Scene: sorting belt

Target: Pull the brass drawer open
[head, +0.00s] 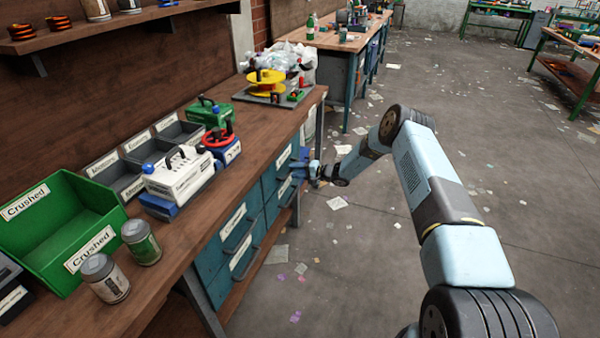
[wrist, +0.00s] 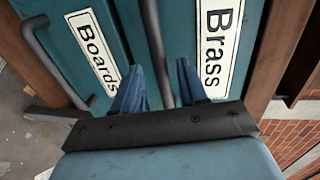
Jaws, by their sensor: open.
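The brass drawer (wrist: 185,25) is a teal front with a white "Brass" label (wrist: 217,45), on the right in the wrist view. It appears shut. Its dark bar handle (wrist: 154,45) runs between the two blue fingers of my gripper (wrist: 158,80). The gripper is open around the handle; whether either finger touches it I cannot tell. In the head view my gripper (head: 305,168) is at the far upper drawer (head: 272,176) under the bench, partly hiding it.
The "Boards" drawer (wrist: 70,28), with its own handle (wrist: 45,55), lies alongside. The wooden bench top (head: 262,130) holds bins, a green crate (head: 50,207), cans and tools. The floor (head: 370,270) right of the bench is clear apart from scattered paper.

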